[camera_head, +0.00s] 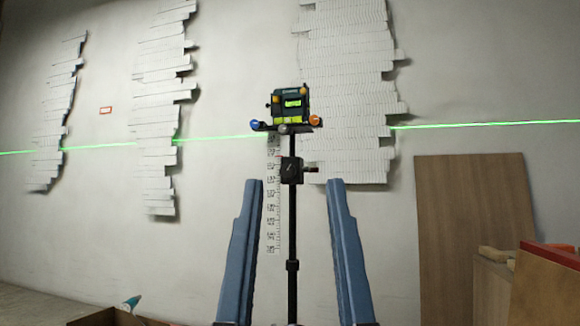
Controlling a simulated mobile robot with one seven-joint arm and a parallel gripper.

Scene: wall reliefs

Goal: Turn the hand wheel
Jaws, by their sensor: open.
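A dark laser level (291,105) sits on top of a thin black stand (292,225). Under it are a blue knob (254,124), a grey knob (283,128) and an orange knob (314,120). A black clamp (291,170) with a small side knob (311,169) is on the stand below. I cannot tell which of these, if any, is the hand wheel. My gripper (295,182) is open, its two blue fingers pointing up on either side of the stand in the picture. No object shows held between them. The depth between fingers and stand is unclear.
The pale wall (220,60) carries several white slatted reliefs (345,85), crossed by a green laser line. A measuring scale (272,205) hangs behind the stand. A brown board (474,225) leans at right, near a red-topped wooden box (545,285). An open box (95,318) is lower left.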

